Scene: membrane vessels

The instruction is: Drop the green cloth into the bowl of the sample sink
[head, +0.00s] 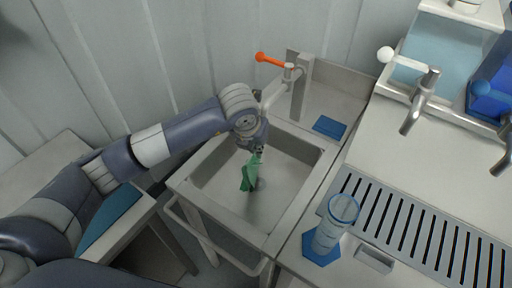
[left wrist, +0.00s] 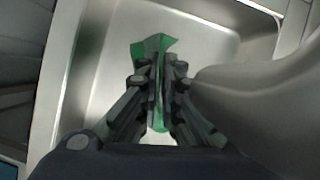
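The green cloth (head: 249,174) hangs from my left gripper (head: 259,150) over the bowl of the sample sink (head: 212,168) in the head view. In the left wrist view the cloth (left wrist: 159,44) is pinched between the two fingers of my left gripper (left wrist: 158,75), with part of it sticking out past the tips and part below. The steel bowl (left wrist: 120,40) lies behind it. I cannot tell how far the cloth's lower end is from the bowl floor. My right gripper is not in view.
The sink's faucet (head: 291,77) with an orange lever (head: 270,59) stands behind the bowl. A blue pad (head: 329,127) lies on the sink's back right ledge. A clear cylinder (head: 336,222) on a blue base stands right of the bowl, beside a slotted drain grate (head: 420,228).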

